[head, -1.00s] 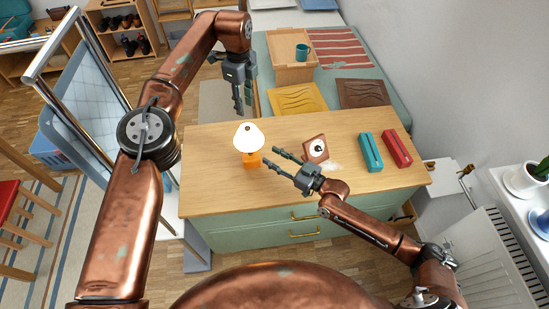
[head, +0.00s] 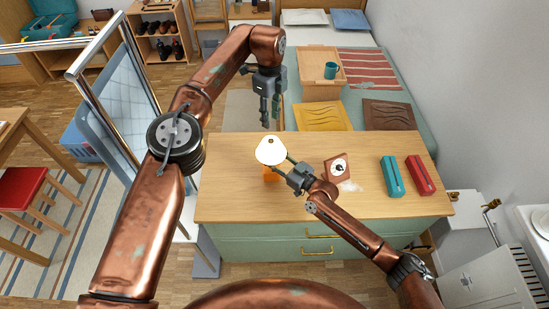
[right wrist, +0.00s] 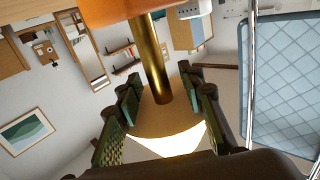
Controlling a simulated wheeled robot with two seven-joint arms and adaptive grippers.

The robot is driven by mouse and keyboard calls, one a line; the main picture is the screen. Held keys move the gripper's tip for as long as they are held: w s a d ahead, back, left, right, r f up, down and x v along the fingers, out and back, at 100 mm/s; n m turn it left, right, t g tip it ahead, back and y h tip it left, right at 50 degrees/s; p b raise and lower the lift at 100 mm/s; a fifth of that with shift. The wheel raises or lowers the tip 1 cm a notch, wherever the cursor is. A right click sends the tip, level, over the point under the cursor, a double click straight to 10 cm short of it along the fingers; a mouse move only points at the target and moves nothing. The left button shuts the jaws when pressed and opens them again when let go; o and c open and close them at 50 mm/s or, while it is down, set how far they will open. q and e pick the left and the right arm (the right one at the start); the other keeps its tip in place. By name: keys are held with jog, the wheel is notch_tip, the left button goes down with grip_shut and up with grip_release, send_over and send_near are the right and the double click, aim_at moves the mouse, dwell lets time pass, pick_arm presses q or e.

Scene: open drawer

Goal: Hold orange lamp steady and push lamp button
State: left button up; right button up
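The orange lamp, with a glowing cream shade (head: 271,151) and an orange base (head: 270,174), stands upright near the left end of the wooden tabletop (head: 225,195). My right gripper (head: 279,167) is at the lamp from its right side, just below the shade. In the right wrist view its fingers (right wrist: 165,105) are apart on either side of the brass stem (right wrist: 151,60), with the orange base at the top edge. Contact is not clear. My left gripper (head: 270,122) hangs pointing down above the table's back edge, empty, its fingers slightly apart. I cannot make out the lamp button.
A small brown framed item (head: 337,167), a teal block (head: 391,175) and a red block (head: 420,174) lie right of the lamp. A bed with a wooden tray (head: 318,88) and teal mug (head: 331,70) is behind.

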grip_shut()
dwell(0.4)
pick_arm(q)
jog(key=shift+c, duration=0.3)
grip_shut()
dwell(1.2)
